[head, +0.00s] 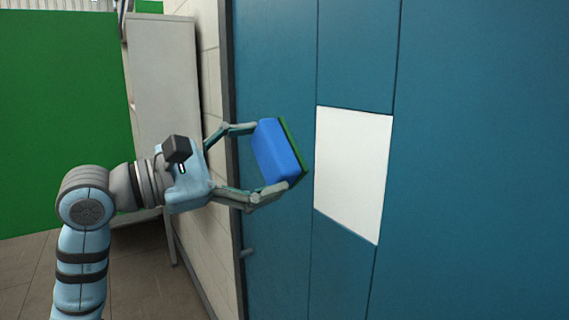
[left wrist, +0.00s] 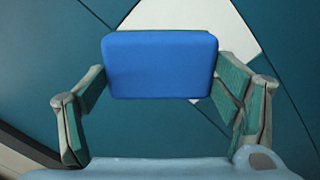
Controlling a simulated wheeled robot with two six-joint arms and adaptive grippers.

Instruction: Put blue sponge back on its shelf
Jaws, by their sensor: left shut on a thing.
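The blue sponge (head: 276,152) has a green backing layer and is held in the air in the middle of the head view. My left gripper (head: 272,160) is shut on it, with one finger at its upper end and one at its lower end. In the left wrist view the sponge (left wrist: 160,64) sits between the two fingers of the left gripper (left wrist: 160,88). The green side faces away from the gripper, toward the blue wall. No shelf for the sponge can be made out. My right gripper is not in view.
A blue panelled wall or door (head: 470,160) with a white square panel (head: 352,172) stands close beyond the sponge. A grey cabinet (head: 165,85) stands behind my left arm at a pale tiled wall (head: 212,215). A green wall (head: 60,120) is at far left, above brown floor tiles (head: 140,285).

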